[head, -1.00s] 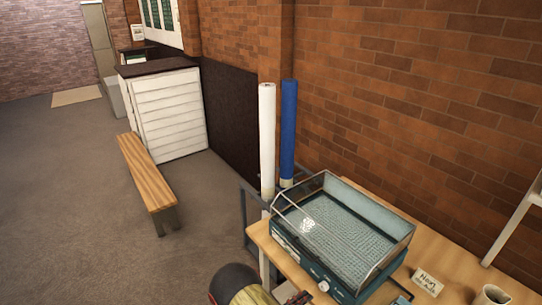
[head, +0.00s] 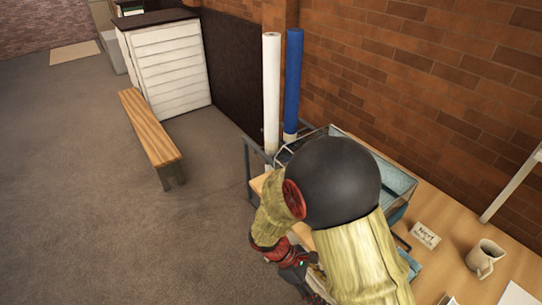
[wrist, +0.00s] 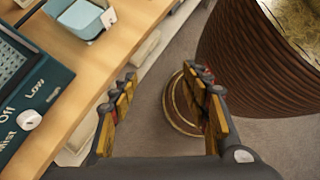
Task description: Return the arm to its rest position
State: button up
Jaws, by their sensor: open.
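My arm (head: 345,215) is folded across the lower middle of the head view, in front of the table, and covers much of the teal tray-like device. In the wrist view my gripper (wrist: 162,76) is open, its two fingers apart with nothing between them. It points down past the table's edge, with floor showing between and beyond the fingers. In the head view the gripper is low beside the arm and partly hidden.
The wooden table (head: 455,240) holds the teal device (head: 402,185), a small card sign (head: 425,235) and a mug (head: 485,257). White (head: 271,95) and blue (head: 292,85) rolls stand behind it. A bench (head: 150,135) stands left; the floor (head: 90,210) there is clear.

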jog(key=s+d+r+m+t+y+b, duration=0.1)
jog(key=s+r+m+t+y, duration=0.1)
jog(key=r, duration=0.6)
jog(key=s+d+r+m+t+y+b, duration=0.1)
jog(key=s+r+m+t+y, duration=0.1)
jog(key=r+m, duration=0.5)
jog(key=s+d+r+m+t+y+b, duration=0.1)
jog(key=r+m+t+y, duration=0.3)
jog(key=r, duration=0.6)
jog(key=shift+s+d+r+m+t+b, duration=0.3)
jog(key=shift+s+m+t+b, duration=0.15)
jog(key=shift+m, duration=0.25)
jog(key=shift+c, duration=0.7)
